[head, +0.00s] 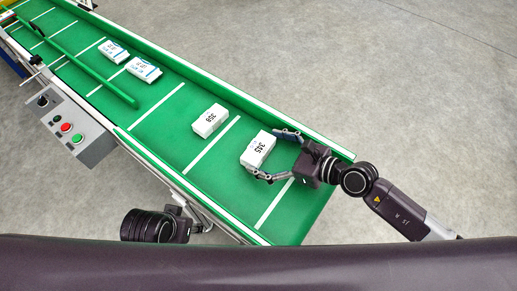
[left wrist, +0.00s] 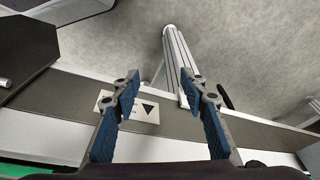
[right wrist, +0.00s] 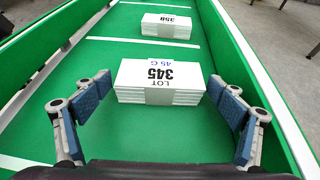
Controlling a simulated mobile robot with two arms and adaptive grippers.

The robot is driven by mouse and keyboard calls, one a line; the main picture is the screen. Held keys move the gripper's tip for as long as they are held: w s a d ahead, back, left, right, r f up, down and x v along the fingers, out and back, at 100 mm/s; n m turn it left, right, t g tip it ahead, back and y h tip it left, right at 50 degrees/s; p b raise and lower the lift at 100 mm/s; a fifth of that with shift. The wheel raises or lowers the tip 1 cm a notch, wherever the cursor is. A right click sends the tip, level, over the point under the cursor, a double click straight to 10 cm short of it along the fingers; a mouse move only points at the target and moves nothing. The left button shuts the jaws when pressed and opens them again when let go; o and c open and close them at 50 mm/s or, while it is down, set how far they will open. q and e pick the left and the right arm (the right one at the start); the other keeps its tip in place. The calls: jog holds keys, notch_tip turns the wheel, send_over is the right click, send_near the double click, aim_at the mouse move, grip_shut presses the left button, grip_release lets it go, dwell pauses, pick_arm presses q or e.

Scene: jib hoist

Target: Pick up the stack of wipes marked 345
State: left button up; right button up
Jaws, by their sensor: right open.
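The stack of wipes marked 345 (head: 258,149) is white with a paper band and lies on the green conveyor belt (head: 284,203) near its right end. In the right wrist view the fingertips (right wrist: 162,98) stand apart from the stack with gaps on both sides. My left gripper (left wrist: 162,92) is open and empty beside the conveyor's metal frame.
A stack marked 358 (head: 209,120) lies further up the belt. Two more white packs (head: 143,69) lie beyond it, near a green diverter bar (head: 106,80). A grey control box (head: 76,128) with buttons is on the near side. Raised green side walls edge the belt.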

jog(key=x, duration=0.2)
jog(key=shift+w+a+f, duration=0.1)
jog(key=shift+w+a, duration=0.05)
jog(key=c, duration=0.9)
jog(key=shift+c, duration=0.3)
jog(key=shift+r, duration=0.25)
